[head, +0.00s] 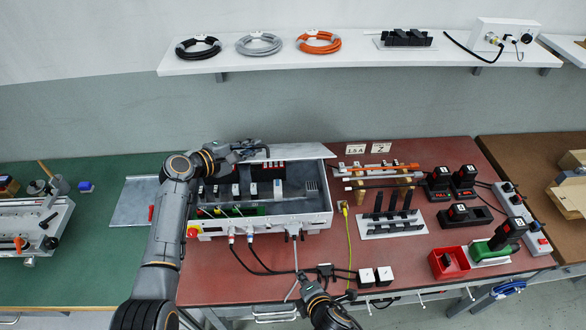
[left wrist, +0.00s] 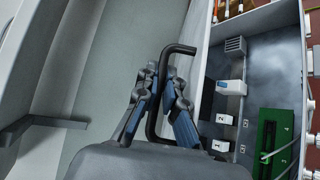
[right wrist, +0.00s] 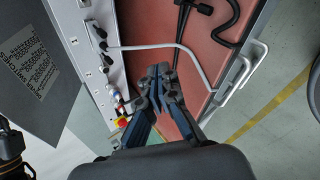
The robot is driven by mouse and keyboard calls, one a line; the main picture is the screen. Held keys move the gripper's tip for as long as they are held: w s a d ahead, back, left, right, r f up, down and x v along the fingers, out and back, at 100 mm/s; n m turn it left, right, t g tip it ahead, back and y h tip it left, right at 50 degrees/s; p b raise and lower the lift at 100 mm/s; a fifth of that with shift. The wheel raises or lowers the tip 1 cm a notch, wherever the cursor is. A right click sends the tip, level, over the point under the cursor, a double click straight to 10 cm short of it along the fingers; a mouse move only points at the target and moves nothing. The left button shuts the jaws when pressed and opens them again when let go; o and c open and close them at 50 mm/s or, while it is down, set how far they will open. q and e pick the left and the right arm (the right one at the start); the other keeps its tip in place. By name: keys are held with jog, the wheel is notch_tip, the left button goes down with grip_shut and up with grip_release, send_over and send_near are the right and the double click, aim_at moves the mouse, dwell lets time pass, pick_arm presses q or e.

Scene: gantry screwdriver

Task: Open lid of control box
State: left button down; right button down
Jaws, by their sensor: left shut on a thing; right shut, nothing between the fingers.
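The grey control box (head: 318,208) stands on the red-brown table, its inside exposed. Its lid (head: 292,153) is swung up at the box's back edge and shows as a pale panel. My left gripper (head: 246,150) is above the back of the box. In the left wrist view my left gripper (left wrist: 163,82) is shut on the black bent lid handle (left wrist: 181,49), beside the lid (left wrist: 118,62). My right gripper (head: 303,276) is in front of the box, low at the table's front edge. It shows shut and empty in the right wrist view (right wrist: 158,72).
A shelf (head: 340,55) with cable coils hangs behind. A green table (head: 85,240) adjoins at left.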

pick_arm(q)
jog(key=shift+r, duration=0.1)
pick_arm(e)
jog(key=w+r+n+t+h, duration=0.1)
jog(key=w+r+n, duration=0.25)
jog(key=r, duration=0.45)
jog(key=w+a+r+n+t+h, duration=0.1)
jog(key=w+r+n+t, duration=0.1)
jog(key=r+n, duration=0.4)
jog(key=w+r+n+t+h, duration=0.1)
jog(key=w+r+n, duration=0.2)
jog(key=r, duration=0.6)
pick_arm(q)
jog(key=shift+w, duration=0.1)
pick_arm(e)
jog(key=w, duration=1.1)
jog(key=shift+w+f, duration=0.3)
jog(key=shift+f, duration=0.05)
